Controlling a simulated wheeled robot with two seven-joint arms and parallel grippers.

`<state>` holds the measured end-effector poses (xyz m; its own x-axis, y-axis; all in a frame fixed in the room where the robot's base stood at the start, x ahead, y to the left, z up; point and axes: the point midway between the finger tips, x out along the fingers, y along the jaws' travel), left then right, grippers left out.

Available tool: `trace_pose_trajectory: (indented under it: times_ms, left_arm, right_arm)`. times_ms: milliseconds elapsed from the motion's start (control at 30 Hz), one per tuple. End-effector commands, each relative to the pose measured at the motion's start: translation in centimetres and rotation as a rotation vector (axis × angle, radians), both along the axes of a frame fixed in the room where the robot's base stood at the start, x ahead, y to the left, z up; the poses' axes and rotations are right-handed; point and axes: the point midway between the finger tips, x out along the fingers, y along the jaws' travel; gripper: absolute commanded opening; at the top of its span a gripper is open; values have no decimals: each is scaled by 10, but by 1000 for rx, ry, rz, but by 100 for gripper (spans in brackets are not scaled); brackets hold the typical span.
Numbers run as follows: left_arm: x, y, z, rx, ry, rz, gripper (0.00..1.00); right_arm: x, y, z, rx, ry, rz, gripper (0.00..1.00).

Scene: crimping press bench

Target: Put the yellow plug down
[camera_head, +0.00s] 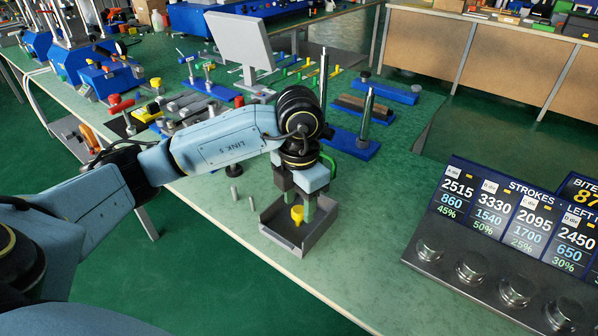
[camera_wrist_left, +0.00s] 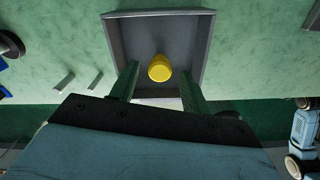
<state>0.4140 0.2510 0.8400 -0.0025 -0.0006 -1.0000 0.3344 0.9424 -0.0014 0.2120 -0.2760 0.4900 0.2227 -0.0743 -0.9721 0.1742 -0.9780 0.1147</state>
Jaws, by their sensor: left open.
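The yellow plug (camera_head: 297,214) is in the grey open tray (camera_head: 322,229) on the green bench, under my left gripper. In the left wrist view the plug (camera_wrist_left: 160,68) shows near the middle of the tray (camera_wrist_left: 113,41), between the fingertips and a little beyond them. My left gripper (camera_head: 302,207) points down at the tray with its green fingers spread. The fingers also show apart in the left wrist view (camera_wrist_left: 158,84), with a gap on each side of the plug. Whether the plug's base rests on the tray floor is hard to tell. My right gripper is not in view.
Blue-based posts (camera_head: 365,118) stand behind my arm, and a grey monitor (camera_head: 241,42) is farther back. A dark panel with several knobs (camera_head: 471,265) and number displays fills the right front.

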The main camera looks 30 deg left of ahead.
Motion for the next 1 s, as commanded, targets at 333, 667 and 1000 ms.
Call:
trace_pose_trajectory:
  times_ms: [333,667,1000]
  left_arm:
    - [1,0,79,0,-6,0,47]
    - [1,0,111,1,-3,1,47]
    - [1,0,113,1,-1,1,47]
  right_arm:
    - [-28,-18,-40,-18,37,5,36]
    - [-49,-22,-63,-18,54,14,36]
    - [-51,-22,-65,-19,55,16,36]
